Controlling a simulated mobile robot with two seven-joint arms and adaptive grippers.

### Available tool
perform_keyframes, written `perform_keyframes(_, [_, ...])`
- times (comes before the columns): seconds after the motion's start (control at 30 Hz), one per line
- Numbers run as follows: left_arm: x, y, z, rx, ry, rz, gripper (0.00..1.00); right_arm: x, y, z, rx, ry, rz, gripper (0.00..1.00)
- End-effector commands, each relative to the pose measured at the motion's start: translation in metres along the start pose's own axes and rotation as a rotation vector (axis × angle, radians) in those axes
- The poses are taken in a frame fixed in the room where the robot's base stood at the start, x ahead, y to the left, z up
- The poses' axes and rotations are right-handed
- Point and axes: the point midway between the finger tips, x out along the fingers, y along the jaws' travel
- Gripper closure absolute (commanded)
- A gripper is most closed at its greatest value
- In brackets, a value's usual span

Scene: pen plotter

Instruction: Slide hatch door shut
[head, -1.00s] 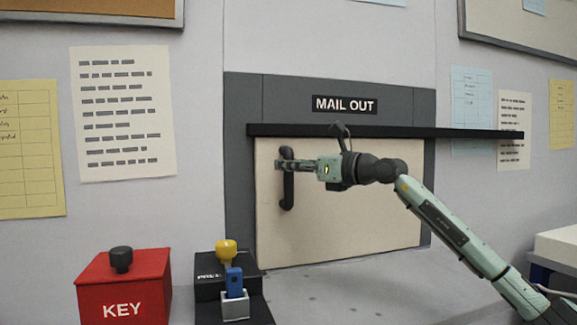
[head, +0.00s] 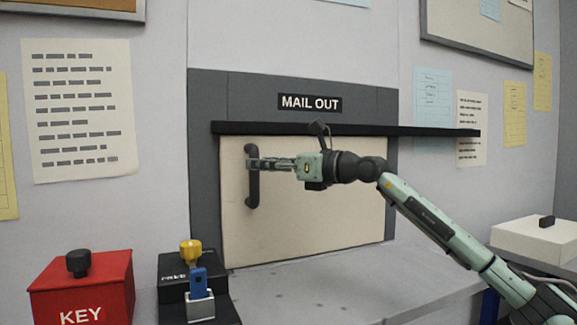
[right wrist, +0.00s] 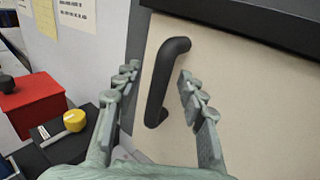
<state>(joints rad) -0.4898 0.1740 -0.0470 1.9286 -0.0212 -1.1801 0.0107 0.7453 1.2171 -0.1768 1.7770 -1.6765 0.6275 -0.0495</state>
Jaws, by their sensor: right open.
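The hatch door (head: 310,215) is a flat beige panel under a black rail (head: 400,131), in a dark grey surround (head: 204,190) labelled MAIL OUT. It fills most of the surround's width, with a grey strip showing at each side. A black vertical bar handle (head: 253,190) is near its left edge. My right gripper (head: 254,164) reaches in from the right at the handle's upper part. In the right wrist view its open fingers (right wrist: 157,88) are on either side of the handle (right wrist: 157,90); I cannot tell whether either touches it. My left gripper is out of view.
A shelf (head: 330,285) juts out below the hatch, mostly clear. At lower left are a red KEY box (head: 85,290) and a black stand (head: 180,290) with a yellow knob (head: 190,250) and a blue item (head: 198,282). A white box (head: 535,240) is at right.

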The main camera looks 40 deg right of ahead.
Motion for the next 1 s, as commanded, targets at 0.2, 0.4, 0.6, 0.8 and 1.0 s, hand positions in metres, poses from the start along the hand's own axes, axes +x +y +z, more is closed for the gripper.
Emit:
perform_keyframes(0.2, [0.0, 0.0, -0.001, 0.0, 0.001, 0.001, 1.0, -0.027, 0.0, -0.004, 0.003, 0.008, -0.001, 0.59])
perform_keyframes(0.4, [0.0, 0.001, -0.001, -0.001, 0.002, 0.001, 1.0, -0.042, -0.003, -0.005, 0.005, 0.006, -0.004, 0.59])
perform_keyframes(0.6, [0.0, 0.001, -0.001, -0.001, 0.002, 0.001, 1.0, -0.053, 0.001, -0.003, 0.001, 0.007, 0.002, 0.59])
perform_keyframes(0.8, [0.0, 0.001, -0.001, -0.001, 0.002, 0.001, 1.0, -0.071, 0.003, 0.0, 0.003, -0.001, 0.008, 0.59])
perform_keyframes(1.0, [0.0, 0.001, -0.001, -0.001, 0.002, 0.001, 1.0, -0.082, 0.002, 0.0, 0.002, 0.0, 0.004, 0.59])
